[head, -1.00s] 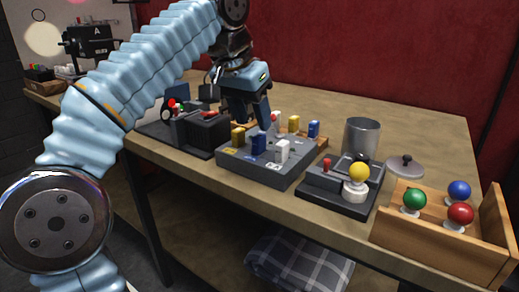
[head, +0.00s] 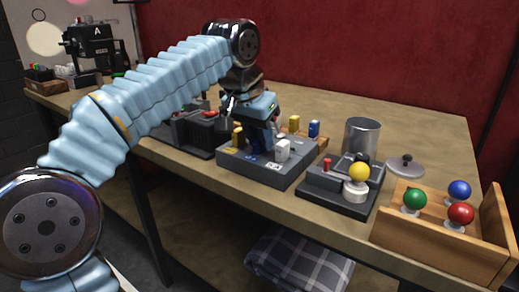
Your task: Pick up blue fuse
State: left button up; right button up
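My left gripper (head: 262,138) points down over the grey fuse block (head: 248,171). Its fingers are at the place of the front blue fuse, which they mostly hide, so I cannot tell whether they are open or shut on it. A white fuse (head: 282,150) stands on the block to the right of the fingers, and a yellow fuse (head: 237,136) stands to their left. Another blue fuse (head: 314,129) and a yellow one (head: 293,125) stand behind, by a wooden tray (head: 323,143). My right gripper is out of view.
A black device (head: 196,133) stands left of the block. To the right are a base with a yellow ball knob (head: 359,172), a metal can (head: 361,138), a lid (head: 405,167) and a wooden box (head: 438,236) with coloured knobs.

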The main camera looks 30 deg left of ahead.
pick_arm(q)
grip_shut()
jog(key=shift+r, duration=0.5)
notch_tip(320, 180, up, 2)
jog(key=shift+r, duration=0.15)
jog(key=s+d+r, duration=0.9)
jog(key=d, duration=0.1)
jog(key=shift+s+d+r, duration=0.2)
jog(key=shift+r, duration=0.15)
dwell(0.5)
